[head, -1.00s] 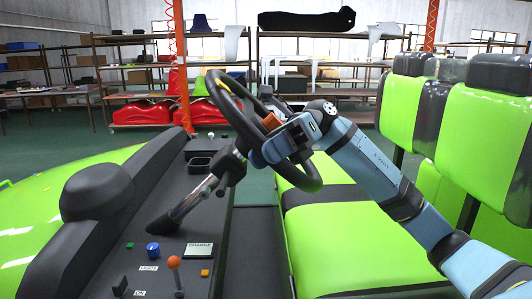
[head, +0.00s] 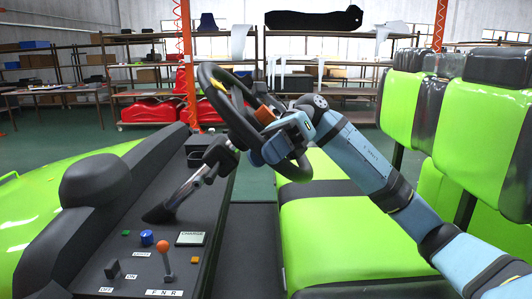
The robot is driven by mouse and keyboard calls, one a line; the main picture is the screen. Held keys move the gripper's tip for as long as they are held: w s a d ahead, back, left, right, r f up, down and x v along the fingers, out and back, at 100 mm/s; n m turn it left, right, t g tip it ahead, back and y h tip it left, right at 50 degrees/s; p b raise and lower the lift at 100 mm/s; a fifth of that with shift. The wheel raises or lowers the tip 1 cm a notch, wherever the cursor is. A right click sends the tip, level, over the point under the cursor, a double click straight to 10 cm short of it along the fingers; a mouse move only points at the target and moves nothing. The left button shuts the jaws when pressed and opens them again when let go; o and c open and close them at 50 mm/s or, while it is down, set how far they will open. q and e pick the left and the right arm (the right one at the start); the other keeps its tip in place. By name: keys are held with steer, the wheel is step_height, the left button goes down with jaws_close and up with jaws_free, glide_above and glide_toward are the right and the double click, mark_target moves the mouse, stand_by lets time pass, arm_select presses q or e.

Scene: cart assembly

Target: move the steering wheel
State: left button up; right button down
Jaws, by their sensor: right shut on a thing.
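The black steering wheel (head: 206,84) stands tilted on its column (head: 186,189), left of the picture's middle in the head view. The column rises from the dark console and has a grey metal section. The gripper and arm hide part of the wheel, and the exact contact of the fingers is hard to see. My left gripper is out of view.
The console (head: 120,225) carries an orange-knobbed lever (head: 167,247), a blue knob (head: 146,237) and a display (head: 190,239). Green-and-black seats (head: 345,220) stand right of the wheel, under my right arm. Shelves (head: 345,77) stand far behind.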

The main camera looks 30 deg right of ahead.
steer(key=c, duration=0.8)
jaws_free()
steer(key=p+v, duration=0.1)
steer(key=v, duration=1.2)
steer(key=shift+w+d+r, duration=0.15)
steer(key=shift+d, duration=0.2)
